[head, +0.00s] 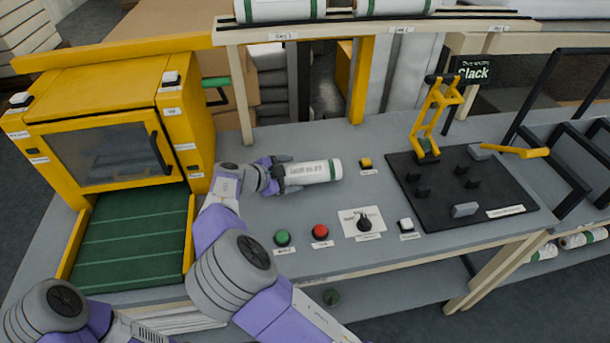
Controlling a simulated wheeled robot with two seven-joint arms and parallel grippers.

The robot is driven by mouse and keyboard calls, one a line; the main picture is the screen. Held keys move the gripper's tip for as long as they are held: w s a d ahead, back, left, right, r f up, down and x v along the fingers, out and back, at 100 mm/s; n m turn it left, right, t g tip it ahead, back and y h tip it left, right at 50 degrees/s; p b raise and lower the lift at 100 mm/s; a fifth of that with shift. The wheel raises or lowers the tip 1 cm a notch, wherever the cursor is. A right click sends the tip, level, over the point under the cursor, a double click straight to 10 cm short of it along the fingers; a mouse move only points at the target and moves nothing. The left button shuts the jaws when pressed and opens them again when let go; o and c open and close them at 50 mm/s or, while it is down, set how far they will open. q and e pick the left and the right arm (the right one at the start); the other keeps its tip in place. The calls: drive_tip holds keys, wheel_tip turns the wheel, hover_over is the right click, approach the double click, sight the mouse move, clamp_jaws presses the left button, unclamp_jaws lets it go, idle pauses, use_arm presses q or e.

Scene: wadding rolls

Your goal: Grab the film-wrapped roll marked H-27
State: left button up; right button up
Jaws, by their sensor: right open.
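A white film-wrapped roll (315,171) with a green band at its right end lies on its side on the grey worktable. It has dark print along it, too small to read for certain, so I cannot confirm H-27. My right gripper (284,174) is open at the roll's left end, with its fingers beside that end. The gripper partly hides the end, and I cannot tell whether the fingers touch it. My left arm shows only at the bottom left; its gripper is out of view.
A yellow cabinet (120,125) with a green conveyor (135,240) stands left. Green (282,238) and red (320,232) buttons and a black knob (364,223) are in front. A black fixture board (455,205) lies right. More rolls sit on the overhead shelf (370,27).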

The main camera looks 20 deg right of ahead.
sight(296, 174)
drive_tip(key=b+x, duration=0.1)
drive_tip(key=x, duration=0.3)
drive_tip(key=shift+d+f, duration=0.2)
drive_tip(key=c, duration=0.8)
